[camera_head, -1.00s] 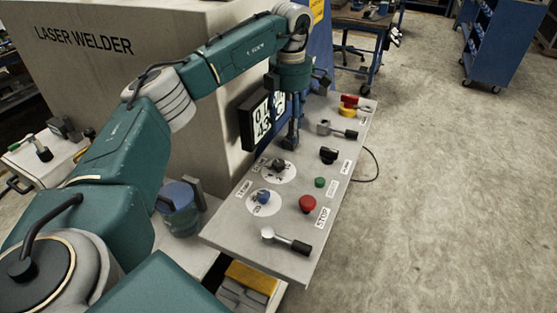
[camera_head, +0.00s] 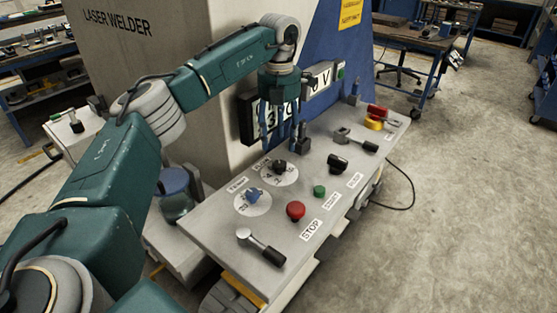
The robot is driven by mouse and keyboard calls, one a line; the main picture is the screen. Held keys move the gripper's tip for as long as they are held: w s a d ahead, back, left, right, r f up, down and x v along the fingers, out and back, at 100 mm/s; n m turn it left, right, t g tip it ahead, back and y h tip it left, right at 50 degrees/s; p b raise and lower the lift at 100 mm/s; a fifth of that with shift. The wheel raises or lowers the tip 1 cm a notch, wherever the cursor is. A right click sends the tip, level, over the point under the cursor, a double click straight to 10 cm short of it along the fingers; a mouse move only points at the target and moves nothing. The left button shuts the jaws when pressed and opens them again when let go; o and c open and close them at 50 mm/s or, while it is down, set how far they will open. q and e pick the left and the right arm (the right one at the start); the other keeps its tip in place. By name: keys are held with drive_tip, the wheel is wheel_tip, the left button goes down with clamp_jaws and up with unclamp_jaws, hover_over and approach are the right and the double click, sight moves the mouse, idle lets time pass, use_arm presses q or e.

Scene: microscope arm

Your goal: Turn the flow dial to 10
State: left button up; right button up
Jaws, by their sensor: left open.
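Two dials sit on the left part of the grey control panel (camera_head: 225,225). One is a blue knob (camera_head: 254,195) on a round white scale, the other a black knob (camera_head: 279,166) on a similar scale behind it. Their small labels are too blurred to tell which is the flow dial, and the scale numbers cannot be read. My left gripper (camera_head: 279,146) points down with its fingers apart and empty. In the picture it is just above the black knob; I cannot tell the exact height gap. My right gripper is not in view.
The panel also carries a red stop button (camera_head: 295,211), a green button (camera_head: 319,191), a black switch (camera_head: 337,163), a black-handled lever (camera_head: 262,247) and a red-yellow switch (camera_head: 376,117). A display (camera_head: 250,117) and the laser welder housing (camera_head: 190,60) stand behind. Floor at right is open.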

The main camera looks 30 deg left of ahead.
sight(281, 163)
use_arm(q)
wheel_tip(281, 163, down, 4)
drive_tip(key=shift+r, duration=0.2)
drive_tip(key=shift+w+d+f+p, duration=0.15)
drive_tip(key=shift+f+p, duration=0.3)
drive_tip(key=shift+f, duration=1.6)
drive_tip(key=shift+c, duration=0.8)
drive_tip(key=c, duration=0.9)
drive_tip(key=shift+r, duration=0.1)
drive_tip(key=shift+c, duration=0.3)
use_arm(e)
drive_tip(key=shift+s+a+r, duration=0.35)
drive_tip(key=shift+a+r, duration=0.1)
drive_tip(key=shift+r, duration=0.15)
use_arm(q)
drive_tip(key=shift+m, duration=0.4)
